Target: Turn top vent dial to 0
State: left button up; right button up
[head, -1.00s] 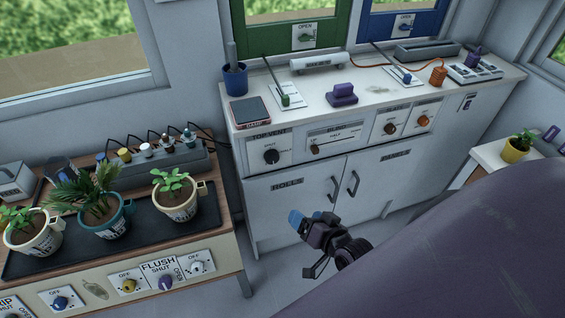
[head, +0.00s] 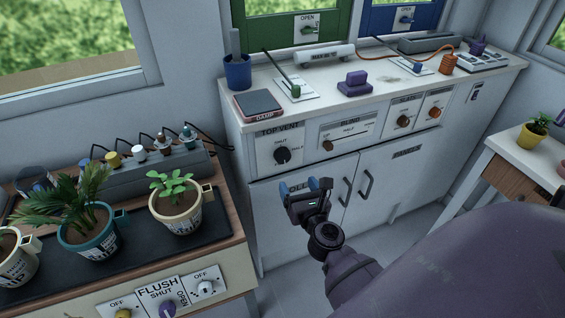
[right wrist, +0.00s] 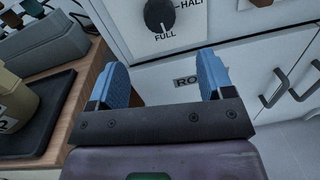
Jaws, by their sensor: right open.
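The top vent dial (head: 282,155) is a black round knob on a white panel at the left end of the cabinet front. In the right wrist view the dial (right wrist: 158,14) shows at the top, and its pale mark appears to point down toward FULL. My right gripper (head: 319,184) has blue fingertips and is below and to the right of the dial, in front of the cabinet doors. In the wrist view the gripper (right wrist: 162,72) is open and empty, with the dial beyond the gap and apart from the fingers. My left gripper is not in view.
Potted plants stand on a black tray (head: 130,258) on the bench at left. A blind slider (head: 327,146) and two orange-brown dials sit right of the top vent panel. Door handles (head: 367,185) stick out below. The countertop (head: 405,92) holds several items.

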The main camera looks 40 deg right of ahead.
aim_at(284, 159)
jog(key=x, duration=1)
jog(key=shift+w+d, duration=0.1)
jog(key=shift+w, duration=0.15)
jog(key=c, duration=0.9)
